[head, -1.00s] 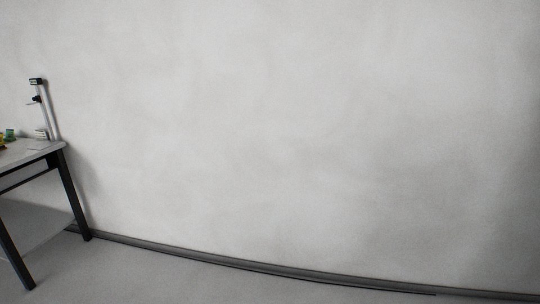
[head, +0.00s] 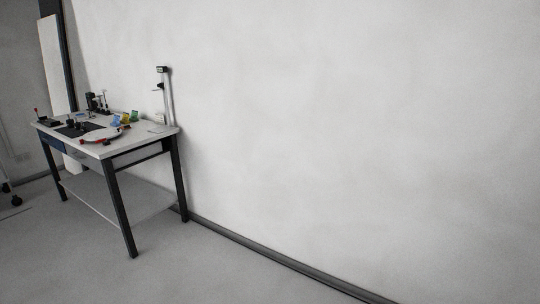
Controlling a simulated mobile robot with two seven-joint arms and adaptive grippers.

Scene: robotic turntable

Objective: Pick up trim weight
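I cannot make out a trim weight in the head view; the objects on the workbench are too small to tell apart. The workbench (head: 155,136) stands at the left against the wall, with a pale top and dark legs. A round pale disc (head: 100,135) with red parts at its edge lies on its near side. Neither of my grippers is in view.
Yellow, blue and green small items (head: 125,119) sit behind the disc. A dark mat (head: 78,130) lies left of it. A post (head: 168,98) rises at the bench's back right corner. Open floor (head: 210,270) lies in front.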

